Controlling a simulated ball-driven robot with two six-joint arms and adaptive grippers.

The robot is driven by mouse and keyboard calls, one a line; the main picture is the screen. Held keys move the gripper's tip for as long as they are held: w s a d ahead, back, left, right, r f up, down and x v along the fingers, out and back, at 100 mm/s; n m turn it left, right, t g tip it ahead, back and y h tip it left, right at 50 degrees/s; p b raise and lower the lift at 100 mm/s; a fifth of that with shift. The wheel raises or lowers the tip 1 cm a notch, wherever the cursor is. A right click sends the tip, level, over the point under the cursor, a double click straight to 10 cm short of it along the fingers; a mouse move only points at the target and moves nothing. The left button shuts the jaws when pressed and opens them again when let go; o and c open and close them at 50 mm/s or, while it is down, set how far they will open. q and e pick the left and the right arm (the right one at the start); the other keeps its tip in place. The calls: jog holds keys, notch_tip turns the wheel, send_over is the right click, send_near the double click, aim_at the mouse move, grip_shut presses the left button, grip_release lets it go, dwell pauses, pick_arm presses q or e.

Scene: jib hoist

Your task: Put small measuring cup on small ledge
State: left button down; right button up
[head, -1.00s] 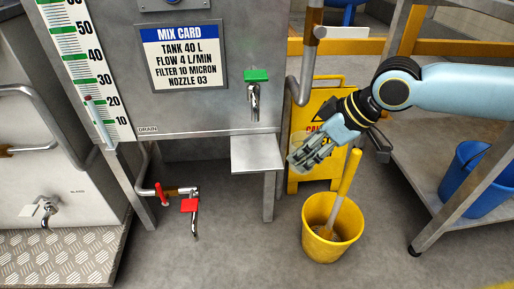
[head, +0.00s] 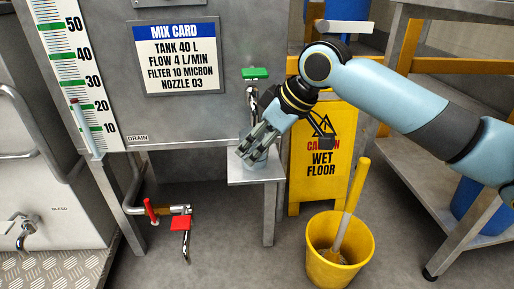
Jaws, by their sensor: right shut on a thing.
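The small ledge (head: 238,176) is a grey metal shelf on the front of the tank, below the green-handled tap (head: 255,73). My right gripper (head: 250,153) is shut on the small measuring cup (head: 258,164), a pale bluish cup mostly hidden by the fingers. The cup is at the ledge's top, near its middle; I cannot tell whether its base touches. My left gripper is not in view.
A yellow bucket (head: 322,270) with a yellow-handled brush stands on the floor right of the ledge. A yellow wet floor sign (head: 308,185) stands behind it. A red-handled drain valve (head: 180,223) is at lower left. A metal table leg (head: 466,232) stands at right.

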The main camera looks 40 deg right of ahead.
dwell(0.3)
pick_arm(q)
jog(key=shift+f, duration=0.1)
pick_arm(e)
jog(key=o, duration=1.2)
jog(key=shift+c, duration=0.2)
